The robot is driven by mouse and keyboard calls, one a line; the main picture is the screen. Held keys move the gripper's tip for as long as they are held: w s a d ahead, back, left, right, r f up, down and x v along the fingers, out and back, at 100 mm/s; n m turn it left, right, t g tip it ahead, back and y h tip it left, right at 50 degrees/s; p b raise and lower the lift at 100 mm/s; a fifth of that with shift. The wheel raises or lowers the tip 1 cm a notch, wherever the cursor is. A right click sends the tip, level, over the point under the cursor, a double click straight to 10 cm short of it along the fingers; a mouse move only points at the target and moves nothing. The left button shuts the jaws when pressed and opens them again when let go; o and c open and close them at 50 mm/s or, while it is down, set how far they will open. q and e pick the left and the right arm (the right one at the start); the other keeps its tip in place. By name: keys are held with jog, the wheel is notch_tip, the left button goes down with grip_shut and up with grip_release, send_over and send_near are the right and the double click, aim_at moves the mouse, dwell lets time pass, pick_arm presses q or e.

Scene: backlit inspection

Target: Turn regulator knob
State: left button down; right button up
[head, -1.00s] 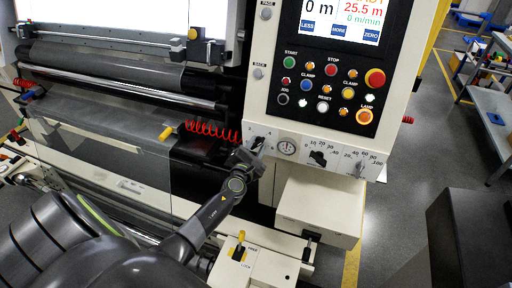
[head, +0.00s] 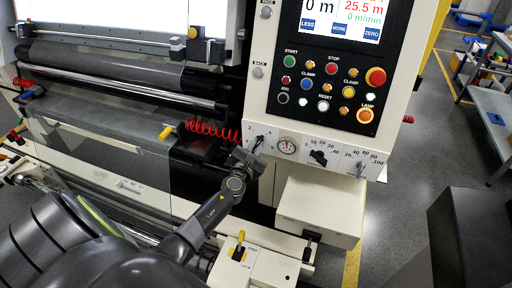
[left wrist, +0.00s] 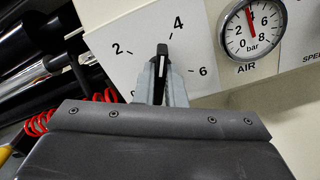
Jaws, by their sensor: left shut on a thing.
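The regulator knob (left wrist: 162,62) is black with a white pointer line. In the left wrist view it stands upright between my left gripper's fingers (left wrist: 162,85), its pointer just left of the 4 on a 2-4-6 scale. My left gripper (head: 250,154) is shut on the knob at the panel's lower left in the head view. There, the gripper partly hides the knob (head: 258,142). The air gauge (left wrist: 252,28) is right of the scale, its red needle pointing up and slightly left. It also shows in the head view (head: 286,146). My right gripper is not in view.
Right of the gauge are a black speed knob (head: 319,157) and another dial. Above is a panel of coloured buttons (head: 325,85). A red coiled hose (head: 212,130) hangs left of my gripper. A cream box (head: 318,212) juts out below the panel.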

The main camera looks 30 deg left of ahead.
pick_arm(q)
jog(key=n+b, duration=0.1)
jog(key=n, duration=0.2)
jog(key=shift+f+n, duration=0.1)
jog(key=shift+n, duration=0.2)
jog(key=n+b, duration=0.1)
jog(key=n, duration=0.2)
jog(key=shift+a+n, duration=0.1)
jog(key=shift+n, duration=0.2)
jog(key=n+b, duration=0.1)
jog(key=n, duration=0.2)
jog(key=shift+n, duration=0.4)
jog(key=n+b, duration=0.1)
jog(key=n, duration=0.2)
jog(key=shift+a+f+n, duration=0.1)
jog(key=shift+n, duration=0.2)
jog(key=n+b, duration=0.1)
jog(key=n, duration=0.2)
jog(key=shift+n+b, duration=0.3)
jog(key=shift+b, duration=0.1)
jog(key=n+b, duration=0.1)
jog(key=n, duration=0.2)
jog(key=shift+f+n+b, duration=0.1)
jog(key=shift+n+b, duration=0.2)
jog(key=shift+b, duration=0.1)
jog(key=n+b, duration=0.2)
jog(key=n, duration=0.1)
jog(key=shift+n, duration=0.3)
jog(key=shift+n+b, duration=0.85)
jog(key=shift+n, duration=1.05)
